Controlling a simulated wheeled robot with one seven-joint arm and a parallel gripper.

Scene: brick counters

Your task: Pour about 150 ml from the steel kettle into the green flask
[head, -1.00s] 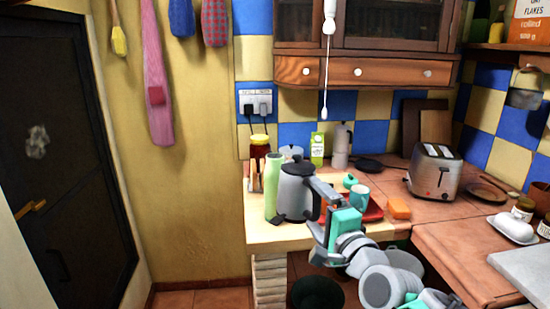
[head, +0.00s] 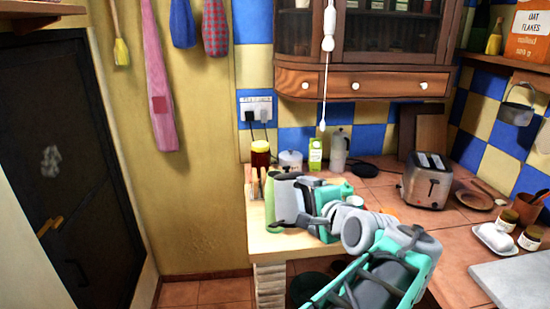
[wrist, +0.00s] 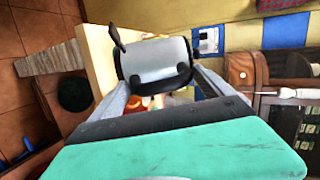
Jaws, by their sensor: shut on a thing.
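The steel kettle (head: 285,200) is grey with dark trim and stands out in front of the green flask in the head view. My gripper (head: 308,203) is shut on the kettle at its handle side, on the right. The wrist view also shows the kettle (wrist: 158,62) just beyond the fingers, its dark spout pointing to the upper left. The light green flask (head: 275,229) shows mainly as a strip at its base on the counter's left end; the kettle covers most of it. The flask's mouth, the spout tip's place over it and any liquid cannot be made out.
A toaster (head: 427,181) is at the right. My arm hides the counter's middle. A pull cord hangs above.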

